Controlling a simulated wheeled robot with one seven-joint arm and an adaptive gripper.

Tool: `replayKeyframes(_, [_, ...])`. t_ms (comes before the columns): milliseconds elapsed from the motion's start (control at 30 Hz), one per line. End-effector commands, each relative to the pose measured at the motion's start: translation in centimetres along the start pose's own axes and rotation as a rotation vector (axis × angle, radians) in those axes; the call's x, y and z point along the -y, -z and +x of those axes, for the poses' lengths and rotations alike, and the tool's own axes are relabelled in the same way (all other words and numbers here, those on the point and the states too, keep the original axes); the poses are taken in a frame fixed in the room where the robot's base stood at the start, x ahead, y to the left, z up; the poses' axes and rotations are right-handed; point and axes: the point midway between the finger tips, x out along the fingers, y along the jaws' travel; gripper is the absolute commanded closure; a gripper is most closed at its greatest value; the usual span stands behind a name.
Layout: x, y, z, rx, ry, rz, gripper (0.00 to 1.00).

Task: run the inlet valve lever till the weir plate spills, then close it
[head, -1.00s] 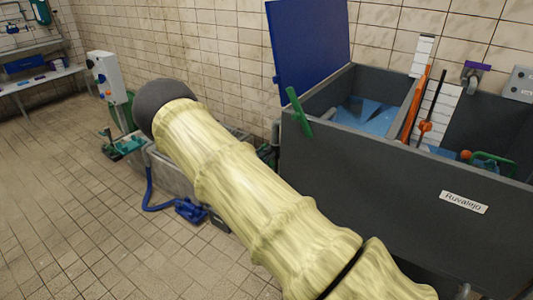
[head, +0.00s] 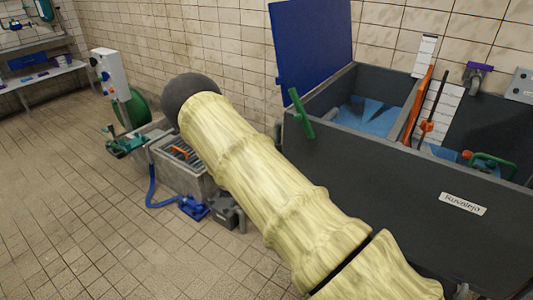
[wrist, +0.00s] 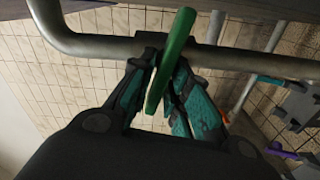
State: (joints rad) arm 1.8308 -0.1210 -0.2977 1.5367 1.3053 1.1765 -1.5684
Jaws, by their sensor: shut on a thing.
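In the wrist view, my gripper (wrist: 163,108) is shut on a green lever (wrist: 172,50) that crosses a grey pipe (wrist: 110,46). In the head view my pale sleeved arm hides the gripper. A green bar (head: 301,113) stands tilted at the left front corner of the dark grey tank (head: 375,185); I cannot tell if it is the same lever. Blue water (head: 362,117) with darker angular patches shows inside the tank. I cannot clearly make out the weir plate or any spill.
A blue panel (head: 312,45) stands up at the tank's back left. Orange rods (head: 417,105) and a white scale board (head: 441,108) are inside. A grey grated box (head: 182,165) and a blue hose (head: 152,190) lie left of my arm.

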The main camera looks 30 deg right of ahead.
Motion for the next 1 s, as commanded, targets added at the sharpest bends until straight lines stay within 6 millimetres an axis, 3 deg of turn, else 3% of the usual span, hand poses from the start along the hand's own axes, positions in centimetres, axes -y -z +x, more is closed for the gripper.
replayKeyframes(400, [0.47,-0.11,-0.08,0.000,0.003,-0.202,1.00])
replayKeyframes(967, [0.56,-0.13,-0.09,0.000,0.003,-0.233,1.00])
replayKeyframes(1000, [0.56,-0.13,-0.09,0.000,0.003,-0.233,0.79])
